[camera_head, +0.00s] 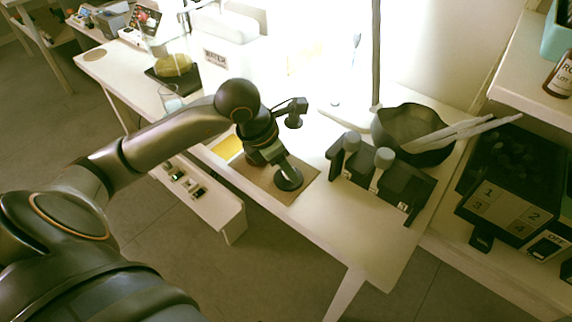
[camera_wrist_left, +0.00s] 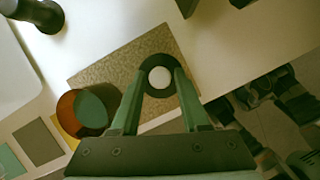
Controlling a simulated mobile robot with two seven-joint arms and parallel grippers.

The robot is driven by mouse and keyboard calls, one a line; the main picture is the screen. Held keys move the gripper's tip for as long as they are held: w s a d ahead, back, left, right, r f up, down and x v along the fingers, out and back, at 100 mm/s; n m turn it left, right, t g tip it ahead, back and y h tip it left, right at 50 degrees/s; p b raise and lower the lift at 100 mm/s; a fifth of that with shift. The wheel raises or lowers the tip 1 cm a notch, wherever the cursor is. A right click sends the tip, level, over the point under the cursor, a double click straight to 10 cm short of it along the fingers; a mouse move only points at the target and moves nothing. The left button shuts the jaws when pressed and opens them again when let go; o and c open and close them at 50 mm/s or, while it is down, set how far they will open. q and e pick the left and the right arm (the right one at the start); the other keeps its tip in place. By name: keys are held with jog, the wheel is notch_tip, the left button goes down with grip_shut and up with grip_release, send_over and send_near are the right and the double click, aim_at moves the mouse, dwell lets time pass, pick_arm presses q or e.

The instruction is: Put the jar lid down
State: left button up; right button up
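The jar lid is a dark round disc (camera_head: 289,181) with a pale knob; it also shows in the left wrist view (camera_wrist_left: 158,64). It is over the brown mat (camera_head: 252,178), near the mat's front edge. I cannot tell whether it touches the mat. My left gripper (camera_head: 286,170) points down at the lid, its two green fingers (camera_wrist_left: 161,76) on either side of the knob, seemingly closed on it. An open round jar with an amber rim and green inside (camera_wrist_left: 91,108) stands beside the mat's edge in the wrist view; my arm hides it in the head view. My right gripper is out of view.
A black rack (camera_head: 398,190) with two grey-topped tools stands right of the mat. Behind it is a dark bowl (camera_head: 398,122) with pale sticks. A yellow sheet (camera_head: 227,148) lies left of the mat. A numbered box (camera_head: 508,207) stands far right.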

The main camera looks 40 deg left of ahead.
pick_arm(q)
jog(key=shift+o, duration=1.2)
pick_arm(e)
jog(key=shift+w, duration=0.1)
pick_arm(q)
jog(key=shift+r, duration=0.15)
jog(key=shift+p+v, duration=0.4)
jog(key=shift+v, duration=0.65)
jog(key=p+v, duration=0.1)
jog(key=v, duration=0.9)
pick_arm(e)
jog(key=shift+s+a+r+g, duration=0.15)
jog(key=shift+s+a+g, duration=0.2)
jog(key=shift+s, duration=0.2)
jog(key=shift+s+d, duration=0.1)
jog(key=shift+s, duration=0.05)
